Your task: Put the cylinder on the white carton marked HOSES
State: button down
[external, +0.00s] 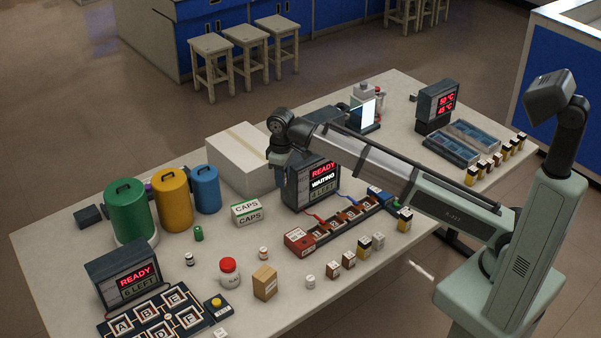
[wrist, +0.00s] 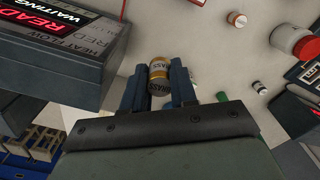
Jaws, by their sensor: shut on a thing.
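In the wrist view, my gripper (wrist: 158,82) is shut on a small cylinder (wrist: 160,88) with a gold-brown body and a pale band that seems to read BRASS. The two dark fingers press it from both sides. In the external view, my gripper (external: 279,178) hangs behind the READY/WAITING display, in front of the big pale carton. The display hides the fingertips and the cylinder there. That large white carton (external: 232,160) with a tape strip stands at the back of the table. I cannot read HOSES on any face.
The READY/WAITING display (external: 312,187) stands close to my gripper. A small CAPS carton (external: 247,213) is left of it. Green (external: 128,212), yellow (external: 172,200) and blue (external: 206,190) canisters stand farther left. A red-lidded jar (external: 229,272) and several small bottles lie toward the front.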

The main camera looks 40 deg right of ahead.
jog(key=w+d+r, duration=0.1)
jog(key=w+r, duration=0.3)
jog(key=w, duration=1)
jog(key=r+m, duration=0.1)
send_over(248, 146)
notch_tip(248, 146, down, 9)
jog(key=shift+w+r, duration=0.1)
jog(key=shift+w, duration=0.05)
jog(key=c, duration=0.9)
grip_release()
notch_tip(248, 146, up, 12)
